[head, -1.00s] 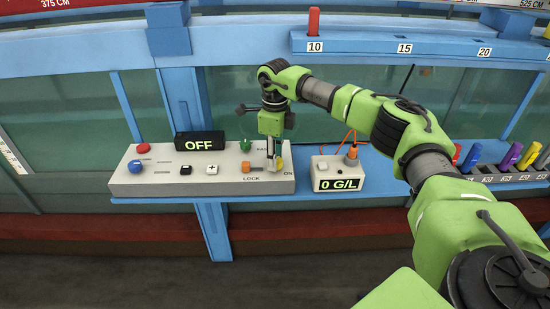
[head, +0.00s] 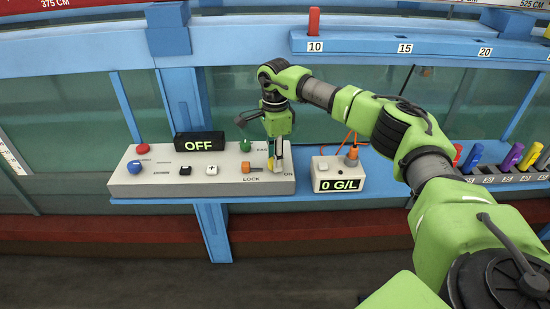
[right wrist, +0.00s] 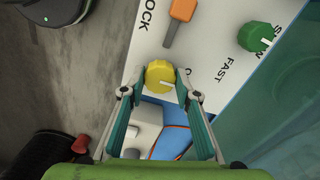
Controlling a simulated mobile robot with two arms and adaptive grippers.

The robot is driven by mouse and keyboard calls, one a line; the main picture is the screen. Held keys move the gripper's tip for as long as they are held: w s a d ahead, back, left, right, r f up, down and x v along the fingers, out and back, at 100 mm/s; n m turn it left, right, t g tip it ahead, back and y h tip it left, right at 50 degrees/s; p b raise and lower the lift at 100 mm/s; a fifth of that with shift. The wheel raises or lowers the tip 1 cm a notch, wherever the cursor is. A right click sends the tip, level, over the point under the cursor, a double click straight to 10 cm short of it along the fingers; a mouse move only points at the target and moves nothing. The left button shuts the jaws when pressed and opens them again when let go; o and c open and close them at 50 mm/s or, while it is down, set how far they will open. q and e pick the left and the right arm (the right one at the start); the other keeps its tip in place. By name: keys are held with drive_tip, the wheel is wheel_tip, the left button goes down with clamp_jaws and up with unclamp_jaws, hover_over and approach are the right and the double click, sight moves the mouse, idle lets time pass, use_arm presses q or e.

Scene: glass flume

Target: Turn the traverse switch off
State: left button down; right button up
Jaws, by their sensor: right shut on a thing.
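The yellow knob (right wrist: 159,76) sits at the right end of the grey control panel (head: 135,178). Its white pointer line points to the right in the right wrist view. My right gripper (head: 276,165) comes down over the knob, and its fingers (right wrist: 160,78) are shut on the knob's two sides. The fingers partly hide the knob in the head view. The word ON is printed on the panel by the knob. My left gripper is not in view.
An orange lever (right wrist: 182,10) marked LOCK and a green knob (right wrist: 256,36) are close to the yellow knob. A black display (head: 200,142) reads OFF. A white meter box (head: 338,174) reading 0 G/L stands to the right.

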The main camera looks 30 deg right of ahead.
drive_tip(key=shift+r, duration=0.1)
idle(0.3)
drive_tip(key=o, duration=1.1)
wheel_tip(320, 180, up, 12)
drive_tip(key=shift+f, duration=0.1)
